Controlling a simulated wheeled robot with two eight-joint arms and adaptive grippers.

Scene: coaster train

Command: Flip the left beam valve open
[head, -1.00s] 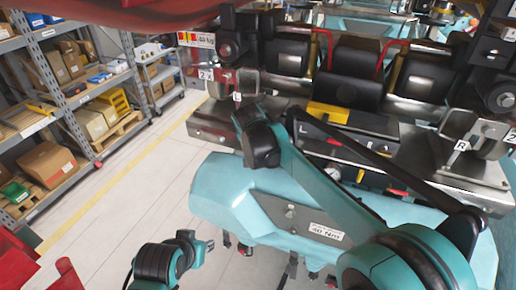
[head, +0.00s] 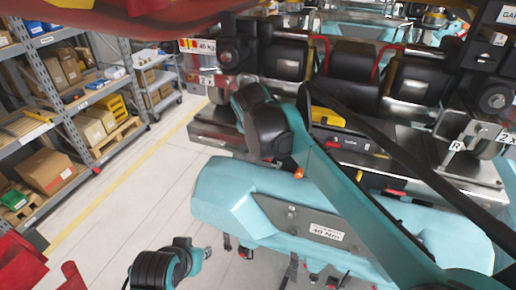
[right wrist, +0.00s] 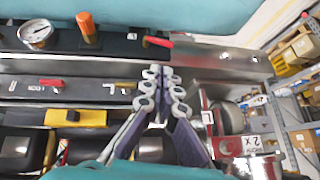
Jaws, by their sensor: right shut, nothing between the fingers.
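In the right wrist view, which looks at the beam upside down, a small red lever (right wrist: 158,41) lies along the beam's dark face. It looks like the left beam valve handle. My right gripper (right wrist: 162,73) is shut and empty, its fingertips pictured just below the lever; I cannot tell whether they touch it. An orange handle (right wrist: 87,28) and a round gauge (right wrist: 36,33) are farther left on the beam. In the head view, the orange handle (head: 299,174) shows below my right arm, which hides the red lever and my right gripper.
The coaster bogie's black wheels (head: 352,66) and a yellow block (head: 328,115) stand behind the beam. A padded teal body (head: 330,215) lies in front. Shelves (head: 75,105) with boxes line the left; the floor between is clear.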

